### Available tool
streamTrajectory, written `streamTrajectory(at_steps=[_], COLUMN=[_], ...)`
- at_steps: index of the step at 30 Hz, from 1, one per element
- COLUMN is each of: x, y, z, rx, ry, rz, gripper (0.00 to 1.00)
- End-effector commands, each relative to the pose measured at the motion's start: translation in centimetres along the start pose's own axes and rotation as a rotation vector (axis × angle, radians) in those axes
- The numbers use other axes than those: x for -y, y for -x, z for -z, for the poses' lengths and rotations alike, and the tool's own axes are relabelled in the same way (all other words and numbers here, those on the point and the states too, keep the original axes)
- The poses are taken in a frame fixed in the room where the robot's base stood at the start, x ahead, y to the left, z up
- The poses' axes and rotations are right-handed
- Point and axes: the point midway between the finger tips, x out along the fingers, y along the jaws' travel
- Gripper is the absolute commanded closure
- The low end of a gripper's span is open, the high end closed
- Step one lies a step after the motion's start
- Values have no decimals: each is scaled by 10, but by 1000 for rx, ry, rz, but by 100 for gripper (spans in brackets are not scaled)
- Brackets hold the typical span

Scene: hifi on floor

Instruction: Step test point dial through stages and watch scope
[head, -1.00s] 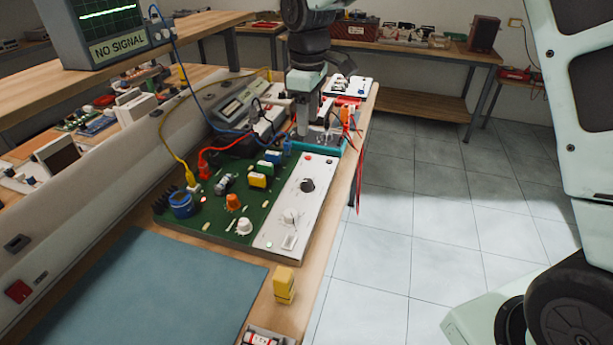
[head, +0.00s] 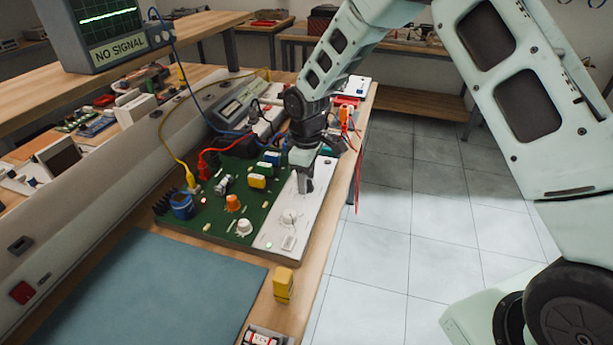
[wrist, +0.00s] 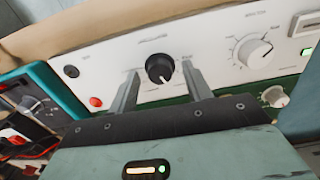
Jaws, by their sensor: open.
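My gripper (wrist: 163,90) is open, its two fingers on either side of a black dial (wrist: 160,68) on a white panel (wrist: 210,55) in the wrist view. I cannot tell whether a finger touches the dial. In the head view my gripper (head: 304,184) hangs over the white strip and hides the black dial. A white knob (wrist: 254,52) with a marked scale sits to the right on the same panel; it also shows in the head view (head: 290,217). The scope (head: 105,25) at top left shows a green trace above a "NO SIGNAL" label.
A yellow block (head: 283,284) stands near the bench's front edge. A blue mat (head: 140,290) lies clear.

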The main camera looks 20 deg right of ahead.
Motion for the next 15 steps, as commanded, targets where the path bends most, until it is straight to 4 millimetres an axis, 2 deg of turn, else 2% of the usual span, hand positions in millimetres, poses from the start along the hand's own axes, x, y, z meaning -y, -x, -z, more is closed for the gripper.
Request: streamTrajectory(at_steps=[9, 10, 14, 15], x=[0, 0, 0, 0], y=[-3, -3, -3, -3], z=[0, 0, 0, 0], rx=[0, 0, 0, 0], ry=[0, 0, 0, 0], rz=[0, 0, 0, 0], gripper=[51, 56, 92, 96])
